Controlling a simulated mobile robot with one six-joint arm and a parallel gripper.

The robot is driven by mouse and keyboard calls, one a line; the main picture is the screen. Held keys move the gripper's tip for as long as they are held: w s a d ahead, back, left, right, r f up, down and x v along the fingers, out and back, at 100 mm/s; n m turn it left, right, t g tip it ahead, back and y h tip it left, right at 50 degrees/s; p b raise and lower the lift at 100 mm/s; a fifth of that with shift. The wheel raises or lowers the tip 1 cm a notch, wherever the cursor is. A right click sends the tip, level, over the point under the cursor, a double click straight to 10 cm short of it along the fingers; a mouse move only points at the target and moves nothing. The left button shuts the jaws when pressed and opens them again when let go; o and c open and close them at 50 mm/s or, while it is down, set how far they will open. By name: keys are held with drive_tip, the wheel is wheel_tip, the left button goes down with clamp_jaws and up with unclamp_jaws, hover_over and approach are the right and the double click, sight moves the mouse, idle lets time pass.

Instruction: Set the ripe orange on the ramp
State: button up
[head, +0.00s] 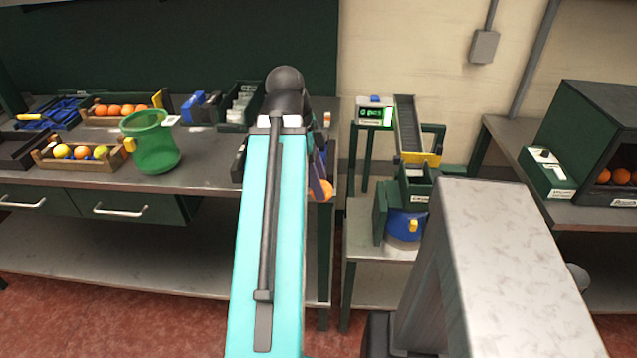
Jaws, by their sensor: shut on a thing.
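An orange (325,192) is held in my gripper (320,186), shut on it just right of my teal arm link. Only part of the orange shows past the dark gripper; the arm hides the rest of the wrist. The ramp (408,127) is a narrow dark chute with raised sides on a dark green stand, right of the gripper. It slopes down toward me to a yellow lip at its near end. No fruit shows on it. The gripper and orange are apart from the ramp, to its left.
A scale with a green display (373,113) stands left of the ramp. A green bin (415,187) and blue pot (403,227) sit below it. The left bench holds a green bucket (152,145) and fruit crates (52,163). A dark box (597,135) stands right.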

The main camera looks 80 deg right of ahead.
drive_tip(key=shift+w, duration=0.1)
drive_tip(key=shift+w, duration=0.2)
drive_tip(key=w+a+f+n+t+h, duration=0.1)
drive_tip(key=w+a+f+n, duration=0.15)
drive_tip(key=w+n, duration=0.7)
drive_tip(key=w+a+f+n+t+h, duration=0.15)
drive_tip(key=w+a, duration=0.25)
drive_tip(key=w, duration=1.2)
drive_tip(key=w+a+f+n+t, duration=0.1)
drive_tip(key=w+a+n, duration=0.3)
drive_tip(key=w+n, duration=0.55)
drive_tip(key=w+a+f+n+t+y, duration=0.1)
drive_tip(key=w+a+n, duration=0.4)
drive_tip(key=w+a, duration=0.3)
drive_tip(key=w+a+f+n, duration=0.1)
drive_tip(key=w+a+n, duration=0.3)
drive_tip(key=a, duration=1.3)
drive_tip(key=w+a+f+n+t+y, duration=0.1)
drive_tip(key=w+a+n, duration=0.4)
drive_tip(key=w+a, duration=0.7)
drive_tip(key=shift+a+f+n+t+y, duration=0.25)
drive_tip(key=shift+a+n+t+y, duration=0.1)
drive_tip(key=shift+a, duration=0.15)
